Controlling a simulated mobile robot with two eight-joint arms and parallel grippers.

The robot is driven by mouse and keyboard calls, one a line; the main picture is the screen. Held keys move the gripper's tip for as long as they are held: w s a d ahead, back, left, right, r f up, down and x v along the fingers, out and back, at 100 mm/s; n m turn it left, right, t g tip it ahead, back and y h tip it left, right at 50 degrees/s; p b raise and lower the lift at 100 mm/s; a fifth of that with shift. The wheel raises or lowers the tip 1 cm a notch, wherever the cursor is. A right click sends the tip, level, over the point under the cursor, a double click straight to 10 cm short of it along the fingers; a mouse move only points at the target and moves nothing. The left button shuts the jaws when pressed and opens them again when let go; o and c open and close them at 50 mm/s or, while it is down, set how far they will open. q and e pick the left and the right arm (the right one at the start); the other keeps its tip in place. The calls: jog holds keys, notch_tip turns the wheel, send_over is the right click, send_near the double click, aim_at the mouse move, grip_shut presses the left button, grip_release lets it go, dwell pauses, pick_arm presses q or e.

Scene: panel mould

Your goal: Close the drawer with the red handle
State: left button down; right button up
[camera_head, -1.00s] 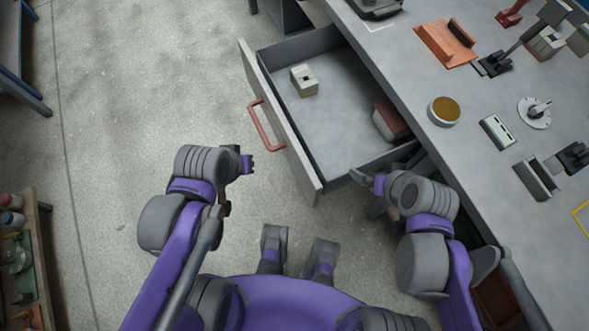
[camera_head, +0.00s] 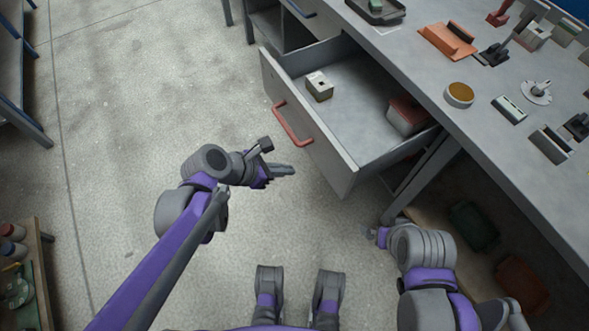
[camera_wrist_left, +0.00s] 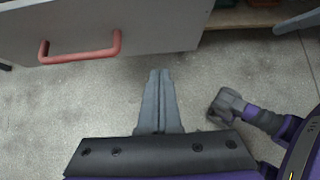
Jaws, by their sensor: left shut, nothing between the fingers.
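The grey drawer (camera_head: 325,138) stands pulled out from under the workbench, with its red handle (camera_head: 293,124) on its front panel. The red handle (camera_wrist_left: 80,52) also shows at the upper left of the left wrist view. In the drawer lie a small pale block (camera_head: 319,86) and a red-topped box (camera_head: 407,115). My left gripper (camera_head: 292,170) is shut and empty, below and in front of the drawer front in the head view, apart from the handle. It also shows in the left wrist view (camera_wrist_left: 160,74). My right gripper (camera_head: 370,233) is low beside the bench leg; its jaw state is unclear.
The workbench (camera_head: 437,75) carries an orange tray (camera_head: 447,41), a round tin (camera_head: 459,95) and several fixtures. Bins (camera_head: 473,226) sit on a shelf beneath it. A small shelf (camera_head: 38,240) stands at the lower left. The floor left of the drawer is clear.

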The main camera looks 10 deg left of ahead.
aim_at(327, 164)
pick_arm(q)
jog(key=shift+w+d+f+b, duration=0.5)
jog(key=shift+w+d+f, duration=0.5)
jog(key=shift+d, duration=0.35)
jog(key=shift+w+d+f+b, duration=0.45)
jog(key=shift+w+d+f, duration=0.6)
jog(key=shift+d, duration=0.35)
jog(key=shift+w+d+f+b, duration=0.5)
jog(key=shift+w+d+f, duration=0.5)
jog(key=shift+d, duration=0.35)
jog(key=shift+d, duration=0.1)
